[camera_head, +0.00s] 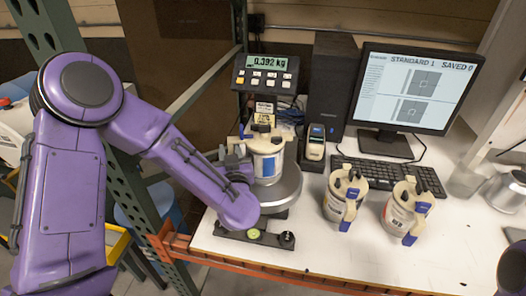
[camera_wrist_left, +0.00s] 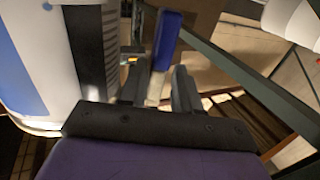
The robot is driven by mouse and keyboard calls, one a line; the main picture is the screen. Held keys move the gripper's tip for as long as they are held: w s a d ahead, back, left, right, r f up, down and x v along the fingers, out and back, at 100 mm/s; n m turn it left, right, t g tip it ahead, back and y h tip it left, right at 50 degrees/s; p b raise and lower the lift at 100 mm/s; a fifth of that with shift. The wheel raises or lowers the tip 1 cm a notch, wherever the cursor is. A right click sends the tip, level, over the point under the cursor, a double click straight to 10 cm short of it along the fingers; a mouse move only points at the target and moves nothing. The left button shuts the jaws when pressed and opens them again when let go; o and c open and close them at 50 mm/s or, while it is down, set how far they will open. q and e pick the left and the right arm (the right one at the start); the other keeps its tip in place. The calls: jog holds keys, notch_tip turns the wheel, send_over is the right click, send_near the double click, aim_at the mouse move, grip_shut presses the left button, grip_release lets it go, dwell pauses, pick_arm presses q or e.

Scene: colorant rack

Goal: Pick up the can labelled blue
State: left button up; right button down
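A cream can (camera_head: 267,158) with a blue label stands upright on the round scale (camera_head: 284,191). My left gripper (camera_head: 237,157) is at the can's left side. In the left wrist view its two dark fingers (camera_wrist_left: 160,90) lie on either side of a blue-topped handle strip (camera_wrist_left: 166,40). Whether they press on it cannot be told. The can's white wall with a blue patch (camera_wrist_left: 20,70) fills the left of that view. Two more cans, one in the middle (camera_head: 344,193) and one at right (camera_head: 407,208), stand on the table. My right gripper is not in view.
The scale's display (camera_head: 266,63) reads 0.392 kg. A keyboard (camera_head: 389,172) and a monitor (camera_head: 415,90) stand behind the cans, with a small handheld device (camera_head: 315,142) beside them. A green rack post (camera_head: 128,190) is close to my left arm. The table's front (camera_head: 340,255) is clear.

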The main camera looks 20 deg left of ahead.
pick_arm(q)
jog(key=shift+s, duration=0.1)
jog(key=shift+w+d+f, duration=0.1)
jog(key=shift+w+d, duration=0.1)
jog(key=shift+d, duration=0.05)
grip_shut()
jog(key=shift+a, duration=0.1)
